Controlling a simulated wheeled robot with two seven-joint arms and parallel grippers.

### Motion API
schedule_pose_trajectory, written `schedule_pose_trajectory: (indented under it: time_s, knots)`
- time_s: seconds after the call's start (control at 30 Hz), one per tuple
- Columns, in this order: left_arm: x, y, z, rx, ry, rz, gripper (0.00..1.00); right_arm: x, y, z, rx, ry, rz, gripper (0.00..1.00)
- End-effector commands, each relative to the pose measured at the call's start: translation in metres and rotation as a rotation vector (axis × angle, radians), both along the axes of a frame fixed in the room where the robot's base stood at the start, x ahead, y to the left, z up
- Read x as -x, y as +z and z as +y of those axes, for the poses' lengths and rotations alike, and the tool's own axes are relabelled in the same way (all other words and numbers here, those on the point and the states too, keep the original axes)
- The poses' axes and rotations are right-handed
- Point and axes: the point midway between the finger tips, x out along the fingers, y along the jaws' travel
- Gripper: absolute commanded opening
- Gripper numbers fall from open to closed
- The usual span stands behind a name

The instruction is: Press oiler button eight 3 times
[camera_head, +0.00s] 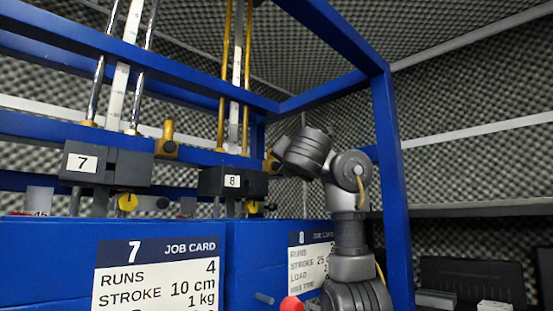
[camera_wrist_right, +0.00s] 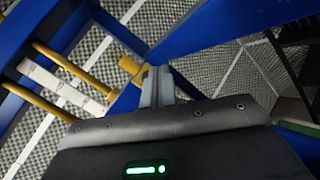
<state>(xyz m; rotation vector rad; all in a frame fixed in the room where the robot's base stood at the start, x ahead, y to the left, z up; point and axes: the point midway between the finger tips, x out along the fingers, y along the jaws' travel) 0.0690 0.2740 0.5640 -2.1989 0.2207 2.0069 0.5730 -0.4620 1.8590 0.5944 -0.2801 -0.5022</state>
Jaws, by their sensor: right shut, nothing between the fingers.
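The block labelled 8 (camera_head: 232,181) sits on the blue frame below two brass rods. A brass oiler (camera_head: 271,163) stands just right of it, partly covered by my right wrist. In the right wrist view a brass oiler (camera_wrist_right: 130,65) shows right beside the fingertips of my right gripper (camera_wrist_right: 155,72). The gripper is shut and empty. I cannot tell whether its tips touch the oiler's button. In the head view the fingers are hidden behind my wrist. My left gripper is not in view.
The block labelled 7 (camera_head: 107,165) and its brass oiler (camera_head: 166,143) stand to the left. Blue uprights (camera_head: 391,180) and beams frame the rig. Job cards 7 (camera_head: 155,275) and 8 (camera_head: 309,263) face me. A red knob (camera_head: 291,304) is low in front.

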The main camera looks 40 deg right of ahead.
Motion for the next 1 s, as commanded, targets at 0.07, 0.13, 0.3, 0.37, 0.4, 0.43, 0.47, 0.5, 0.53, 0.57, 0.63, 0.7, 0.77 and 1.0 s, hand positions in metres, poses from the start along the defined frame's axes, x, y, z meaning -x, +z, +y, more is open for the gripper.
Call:
schedule_pose_trajectory:
  time_s: [0.07,0.13,0.3,0.37,0.4,0.43,0.47,0.5,0.53,0.57,0.63,0.7,0.77,1.0]
  knots:
    - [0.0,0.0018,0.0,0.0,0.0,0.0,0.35,-0.0054,-0.0001,-0.0003,-0.001,-0.002,0.001,0.0]
    - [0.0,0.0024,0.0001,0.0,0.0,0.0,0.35,-0.009,-0.0008,-0.0002,0.0,-0.002,0.001,0.0]
    - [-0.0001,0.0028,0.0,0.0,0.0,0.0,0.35,-0.0131,-0.0017,0.0005,-0.002,0.0,0.0,0.0]
    - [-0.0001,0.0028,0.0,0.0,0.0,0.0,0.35,-0.0133,-0.0018,0.0006,-0.003,0.001,0.001,0.0]
    - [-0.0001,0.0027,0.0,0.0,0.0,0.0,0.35,-0.0133,-0.0018,0.0006,-0.003,0.001,0.001,0.0]
    - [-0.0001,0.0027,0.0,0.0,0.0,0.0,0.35,-0.0133,-0.0018,0.0006,-0.003,0.001,0.001,0.0]
    - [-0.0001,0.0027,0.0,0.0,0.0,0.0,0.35,-0.0131,-0.0018,0.0006,-0.003,0.001,0.001,0.0]
    - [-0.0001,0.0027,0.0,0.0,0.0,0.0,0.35,-0.0131,-0.0018,0.0006,-0.003,0.001,0.001,0.0]
    - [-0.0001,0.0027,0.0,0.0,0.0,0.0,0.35,-0.0131,-0.0017,0.0005,-0.003,0.001,0.001,0.0]
    - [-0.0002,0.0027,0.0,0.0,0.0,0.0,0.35,-0.0131,-0.0018,0.0006,-0.003,0.001,0.001,0.0]
    - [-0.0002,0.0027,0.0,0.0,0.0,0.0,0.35,-0.013,-0.0018,0.0005,-0.003,0.001,0.001,0.0]
    - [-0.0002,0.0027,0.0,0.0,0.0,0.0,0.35,-0.013,-0.0016,0.0005,-0.002,0.0,0.0,0.0]
    - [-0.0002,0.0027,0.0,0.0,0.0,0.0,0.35,-0.013,-0.0016,0.0005,-0.002,0.0,0.0,0.0]
    - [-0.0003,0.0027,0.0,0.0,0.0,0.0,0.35,-0.0129,-0.0016,0.0006,-0.002,0.001,0.001,0.0]
